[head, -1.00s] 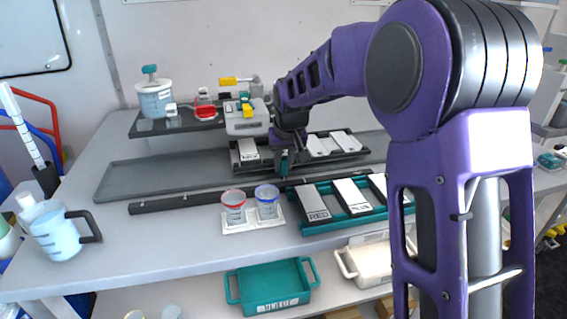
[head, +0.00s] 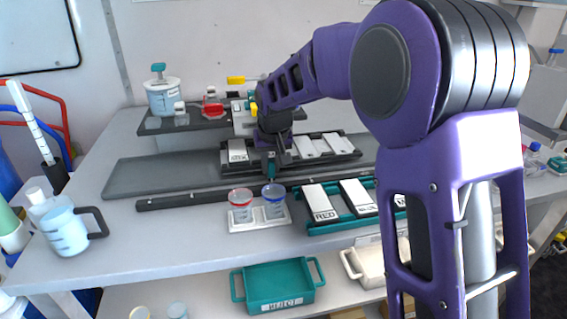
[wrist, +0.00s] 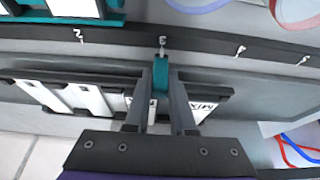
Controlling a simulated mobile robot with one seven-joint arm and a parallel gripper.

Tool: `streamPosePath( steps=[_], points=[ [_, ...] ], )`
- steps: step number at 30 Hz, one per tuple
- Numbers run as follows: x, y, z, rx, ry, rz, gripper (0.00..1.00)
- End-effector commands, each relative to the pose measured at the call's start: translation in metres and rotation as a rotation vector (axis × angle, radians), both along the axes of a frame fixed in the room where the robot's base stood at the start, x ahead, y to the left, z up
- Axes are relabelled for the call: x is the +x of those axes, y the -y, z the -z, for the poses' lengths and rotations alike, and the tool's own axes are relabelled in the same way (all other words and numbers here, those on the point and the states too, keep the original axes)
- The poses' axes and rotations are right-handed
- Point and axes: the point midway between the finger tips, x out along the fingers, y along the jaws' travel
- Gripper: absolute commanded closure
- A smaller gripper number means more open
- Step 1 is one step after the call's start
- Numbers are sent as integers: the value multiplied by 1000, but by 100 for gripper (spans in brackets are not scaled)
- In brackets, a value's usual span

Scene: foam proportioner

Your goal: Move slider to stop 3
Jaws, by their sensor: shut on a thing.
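The slider is a small teal block (wrist: 160,74) on the dark rail (head: 190,200), which runs along the bench in front of the grey trough. My gripper (wrist: 161,88) is shut on it, one finger on each side. In the wrist view the slider's end lies in line with the number 3 mark (wrist: 163,42). The marks 2 (wrist: 79,35) and 4 (wrist: 240,50) are well to either side. In the head view my gripper (head: 270,158) hangs over the rail with the teal slider below it.
Two cups, red-rimmed (head: 240,206) and blue-rimmed (head: 274,202), stand on a white holder in front of the rail. A teal rack (head: 345,220) with labelled plates is at right. Behind are a dark rack with white plates (head: 308,147) and a raised shelf with containers.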

Motion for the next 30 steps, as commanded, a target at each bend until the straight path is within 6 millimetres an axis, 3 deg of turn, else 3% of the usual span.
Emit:
streamPosePath(
  steps=[7,8,12,23,30],
  points=[
    [0,0,0,-1,0,1,100],
    [0,0,0,-1,0,1,74],
    [0,0,0,0,1,1,49],
    [-1,1,-3,0,2,1,48],
    [-14,5,-41,2,6,1,48]
  ],
)
